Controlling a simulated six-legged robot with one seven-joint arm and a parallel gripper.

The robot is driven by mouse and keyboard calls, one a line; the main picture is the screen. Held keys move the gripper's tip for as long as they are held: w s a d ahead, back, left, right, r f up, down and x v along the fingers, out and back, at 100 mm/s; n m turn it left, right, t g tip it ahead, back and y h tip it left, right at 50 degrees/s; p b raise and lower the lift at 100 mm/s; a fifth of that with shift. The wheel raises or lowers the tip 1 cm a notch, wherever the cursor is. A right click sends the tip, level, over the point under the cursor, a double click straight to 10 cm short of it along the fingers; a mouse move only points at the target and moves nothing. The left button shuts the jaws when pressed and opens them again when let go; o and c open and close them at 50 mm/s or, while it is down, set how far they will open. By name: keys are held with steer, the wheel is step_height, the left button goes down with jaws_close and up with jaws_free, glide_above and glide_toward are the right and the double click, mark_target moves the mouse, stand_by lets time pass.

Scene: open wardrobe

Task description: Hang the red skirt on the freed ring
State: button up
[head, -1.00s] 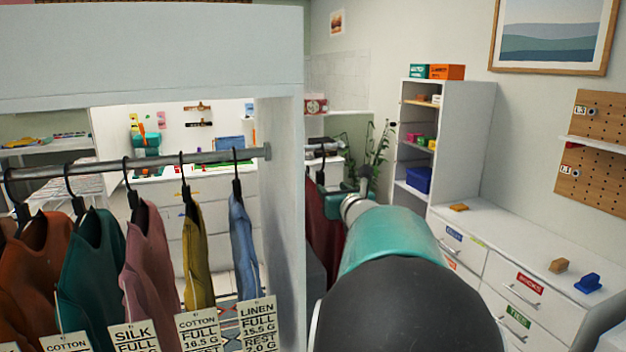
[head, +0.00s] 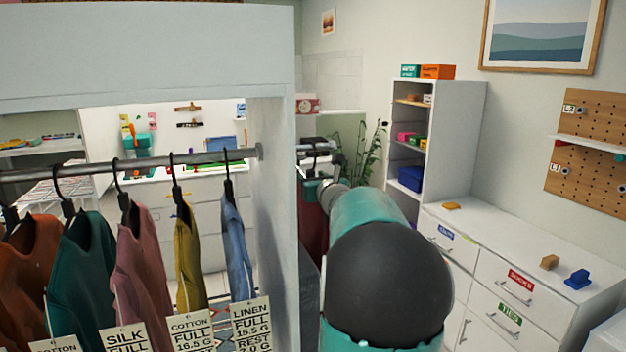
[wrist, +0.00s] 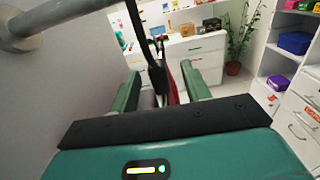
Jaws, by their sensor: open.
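The dark red skirt (head: 312,228) hangs beside the wardrobe's side panel, mostly hidden behind my arm. Its black hanger hook (head: 315,160) sits over a short grey bar (head: 312,147). In the wrist view, the black hanger (wrist: 156,72) stands between the green fingers of my gripper (wrist: 162,88), and a strip of red skirt (wrist: 174,92) shows beyond it. My gripper is open around the hanger, with gaps at the sides. In the head view my gripper (head: 322,190) is partly hidden by my arm. I cannot pick out a freed ring.
The wardrobe's side panel (head: 272,200) stands close left of my arm. Several garments hang inside on a rail (head: 100,164), with paper tags below. A drawer unit (head: 520,265) and a shelf (head: 455,140) stand at the right. A plant (wrist: 240,40) is behind.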

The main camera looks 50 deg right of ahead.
mark_target(313, 168)
steer(key=shift+c, duration=0.5)
steer(key=shift+f, duration=0.1)
jaws_close()
steer(key=shift+r, duration=0.2)
steer(key=shift+r, duration=1.9)
